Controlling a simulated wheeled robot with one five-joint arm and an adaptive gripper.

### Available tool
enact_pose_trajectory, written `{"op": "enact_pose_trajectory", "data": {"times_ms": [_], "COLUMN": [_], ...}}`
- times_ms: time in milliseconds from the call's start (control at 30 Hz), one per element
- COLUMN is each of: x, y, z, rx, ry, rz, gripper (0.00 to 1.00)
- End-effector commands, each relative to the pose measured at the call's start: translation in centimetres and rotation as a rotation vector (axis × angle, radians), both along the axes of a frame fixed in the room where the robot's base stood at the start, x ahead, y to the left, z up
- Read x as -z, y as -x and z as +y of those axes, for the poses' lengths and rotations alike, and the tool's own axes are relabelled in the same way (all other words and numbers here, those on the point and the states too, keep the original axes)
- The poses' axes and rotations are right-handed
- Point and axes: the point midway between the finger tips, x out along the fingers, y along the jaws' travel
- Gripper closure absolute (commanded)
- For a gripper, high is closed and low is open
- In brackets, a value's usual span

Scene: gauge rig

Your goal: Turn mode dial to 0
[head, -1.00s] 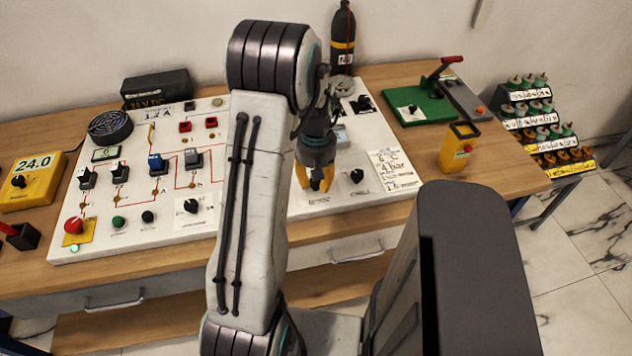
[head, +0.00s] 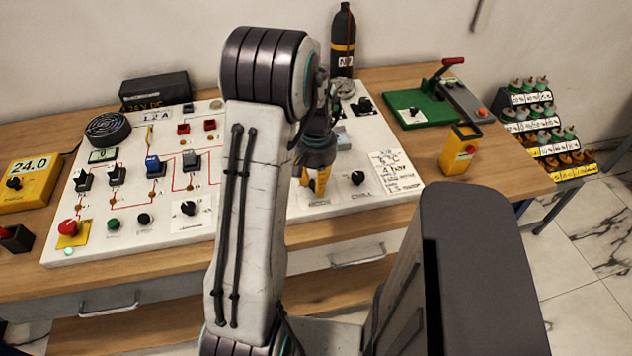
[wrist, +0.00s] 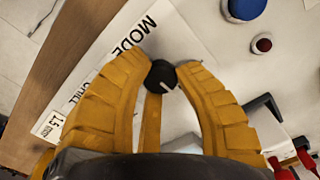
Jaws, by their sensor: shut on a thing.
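The mode dial (wrist: 161,77) is a small black round knob with a white pointer line. In the wrist view it sits on the white panel, beside a printed MODE label (wrist: 132,34). The pointer line slants towards the lower right of that view; I cannot read a number at its end. My gripper (wrist: 163,68) has its yellow fingers closed around the dial, one on each side. In the head view my gripper (head: 316,186) points down at the panel's front part, and its fingers hide the dial.
The white panel (head: 250,215) carries several switches and knobs. Another black knob (head: 358,178) is just right of my gripper, with a handwritten card (head: 397,171) beyond it. A yellow box (head: 461,150) and a green base (head: 418,108) stand further right on the wooden table.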

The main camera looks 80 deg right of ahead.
Motion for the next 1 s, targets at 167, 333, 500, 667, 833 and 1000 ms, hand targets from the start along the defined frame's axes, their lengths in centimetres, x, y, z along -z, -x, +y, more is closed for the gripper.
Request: {"op": "enact_pose_trajectory", "data": {"times_ms": [167, 333, 500, 667, 833, 1000], "x": [0.28, 0.29, 0.25, 0.14, 0.08, -0.19], "y": [-0.01, -0.01, -0.01, -0.01, -0.01, 0.00], "z": [0.27, 0.27, 0.23, 0.14, 0.08, 0.02], "rx": [0.005, 0.004, 0.004, 0.004, 0.004, 0.003], "ry": [-0.010, -0.010, -0.009, -0.005, -0.003, -0.001], "rz": [-0.001, -0.001, -0.001, 0.000, 0.000, 0.000], "gripper": [1.00, 1.00, 0.60, 0.46, 0.43, 0.43]}}
